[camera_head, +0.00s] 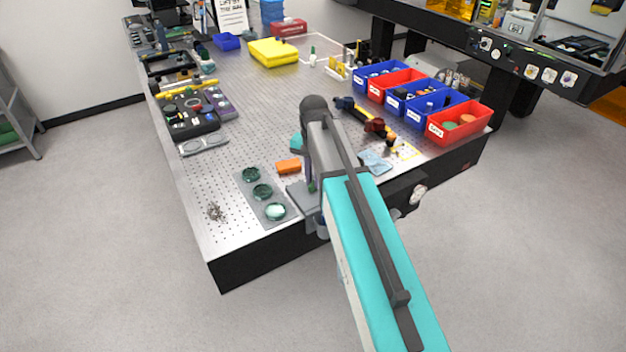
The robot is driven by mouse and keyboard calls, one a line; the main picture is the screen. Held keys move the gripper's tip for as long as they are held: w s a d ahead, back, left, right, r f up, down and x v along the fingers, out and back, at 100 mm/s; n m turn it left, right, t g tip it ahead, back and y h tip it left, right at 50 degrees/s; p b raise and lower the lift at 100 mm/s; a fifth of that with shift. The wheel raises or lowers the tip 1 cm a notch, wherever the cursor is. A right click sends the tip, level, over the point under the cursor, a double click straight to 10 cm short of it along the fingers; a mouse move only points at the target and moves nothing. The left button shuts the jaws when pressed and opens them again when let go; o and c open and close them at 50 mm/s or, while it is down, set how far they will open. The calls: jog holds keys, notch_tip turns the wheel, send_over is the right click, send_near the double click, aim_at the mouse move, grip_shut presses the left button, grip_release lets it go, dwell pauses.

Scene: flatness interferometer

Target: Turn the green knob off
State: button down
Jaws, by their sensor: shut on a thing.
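My arm, teal and grey, rises from the bottom right of the centre to a dark rounded joint over the front of the perforated table (225,235). My gripper cannot be made out; the arm covers the area where its end may be. A small green spot (311,187) shows low on a thin upright beside my arm, at a grey block (299,196) near the table's front edge. I cannot tell whether this is the green knob. No other green knob is clear, and any contact with it is hidden.
A grey plate with dark green round optics (250,197) and an orange block (288,166) lie left of my arm. Blue and red bins (460,135) stand at the right. A black box with a pale dial (418,195) is at the front edge. Floor in front is clear.

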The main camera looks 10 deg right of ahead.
aim_at(313, 182)
jog(key=m, duration=0.3)
jog(key=shift+m+b, duration=0.3)
jog(key=shift+m, duration=1.8)
jog(key=c, duration=1.8)
grip_release()
jog(key=shift+o, duration=0.2)
jog(key=shift+r, duration=0.1)
notch_tip(313, 182, up, 14)
jog(key=b, duration=0.3)
jog(key=shift+f+b, duration=0.2)
jog(key=shift+b, duration=0.15)
jog(key=shift+r, duration=0.15)
